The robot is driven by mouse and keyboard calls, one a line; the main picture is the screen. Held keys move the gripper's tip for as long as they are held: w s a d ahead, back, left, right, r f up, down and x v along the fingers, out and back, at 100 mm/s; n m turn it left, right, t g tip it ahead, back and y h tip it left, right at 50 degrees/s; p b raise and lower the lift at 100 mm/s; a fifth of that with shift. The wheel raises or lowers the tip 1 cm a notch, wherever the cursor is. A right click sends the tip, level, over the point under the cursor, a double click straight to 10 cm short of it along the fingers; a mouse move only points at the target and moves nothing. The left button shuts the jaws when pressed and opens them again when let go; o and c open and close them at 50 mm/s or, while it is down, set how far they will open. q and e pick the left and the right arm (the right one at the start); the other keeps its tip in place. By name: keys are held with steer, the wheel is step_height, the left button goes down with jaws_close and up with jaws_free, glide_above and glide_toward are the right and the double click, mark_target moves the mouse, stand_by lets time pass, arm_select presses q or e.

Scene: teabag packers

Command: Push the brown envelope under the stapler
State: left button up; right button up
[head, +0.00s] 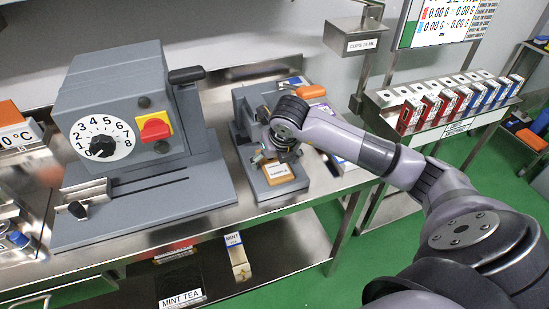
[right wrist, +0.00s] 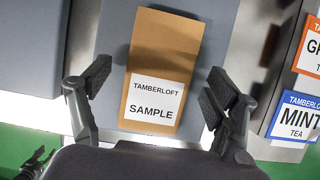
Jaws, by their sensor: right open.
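The brown envelope (head: 279,180) lies flat on the grey base of the stapler (head: 250,112), near its front end. In the right wrist view the envelope (right wrist: 167,45) is upright in the picture, with a white label reading "TAMBERLOFT SAMPLE" at its near end. My right gripper (head: 277,157) is low over the envelope, in front of the stapler's upright part. In the right wrist view its open fingers (right wrist: 155,90) stand on either side of the envelope, with a gap on each side. The stapler's head is partly hidden by my right wrist. My left gripper is not in view.
A large grey machine with a numbered dial (head: 103,138) stands left of the stapler. Tea boxes, one labelled MINT (right wrist: 296,118), lie close on the right in the wrist view. The table's front edge is near the envelope. A rack of small boxes (head: 440,105) stands farther right.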

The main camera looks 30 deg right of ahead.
steer(key=c, duration=1.2)
